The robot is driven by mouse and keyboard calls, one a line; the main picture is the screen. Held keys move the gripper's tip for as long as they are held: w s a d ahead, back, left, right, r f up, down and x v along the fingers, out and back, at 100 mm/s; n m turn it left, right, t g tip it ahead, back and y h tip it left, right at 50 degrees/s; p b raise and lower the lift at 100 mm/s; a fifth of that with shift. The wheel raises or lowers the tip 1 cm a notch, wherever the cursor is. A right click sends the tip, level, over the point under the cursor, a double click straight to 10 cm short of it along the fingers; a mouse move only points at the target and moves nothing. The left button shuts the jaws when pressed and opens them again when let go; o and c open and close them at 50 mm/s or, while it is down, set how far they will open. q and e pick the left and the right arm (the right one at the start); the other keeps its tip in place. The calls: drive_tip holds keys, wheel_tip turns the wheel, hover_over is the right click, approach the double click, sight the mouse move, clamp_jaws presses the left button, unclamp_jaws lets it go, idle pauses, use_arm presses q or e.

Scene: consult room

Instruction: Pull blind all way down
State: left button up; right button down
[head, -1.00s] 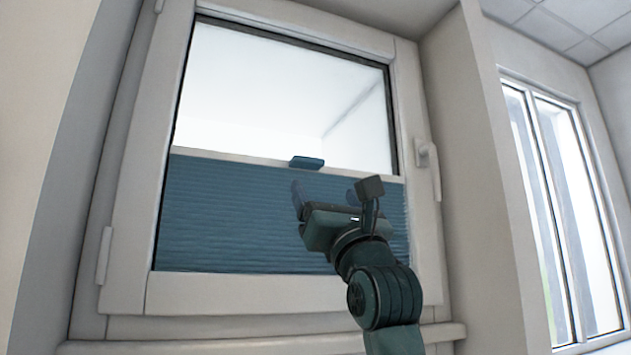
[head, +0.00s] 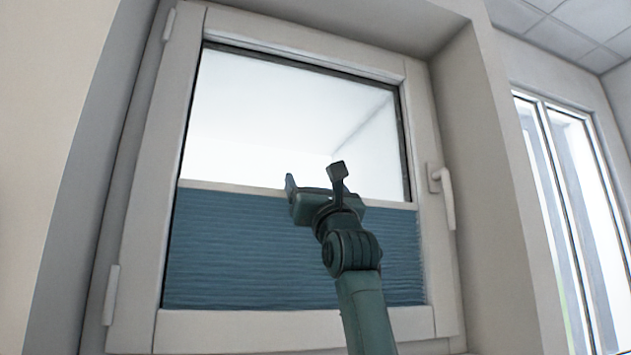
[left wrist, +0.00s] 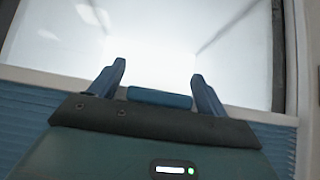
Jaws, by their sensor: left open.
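The blue pleated blind (head: 240,250) covers the lower part of the window, with clear glass above it. Its pale rail (head: 230,187) runs along the top edge of the fabric and also shows in the left wrist view (left wrist: 255,116). A small blue handle (left wrist: 159,97) sits on the rail; in the head view my gripper hides it. My left gripper (head: 313,182) is open in front of the rail. In the left wrist view its fingers (left wrist: 158,72) stand on either side of the handle, with gaps; I cannot tell whether they touch the rail. My right gripper is not in view.
The white window frame (head: 140,215) surrounds the blind. A window lever (head: 446,195) is on its right side and a hinge (head: 110,295) on its left. The deep wall recess (head: 485,170) borders the right side. Another window (head: 570,190) stands farther right.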

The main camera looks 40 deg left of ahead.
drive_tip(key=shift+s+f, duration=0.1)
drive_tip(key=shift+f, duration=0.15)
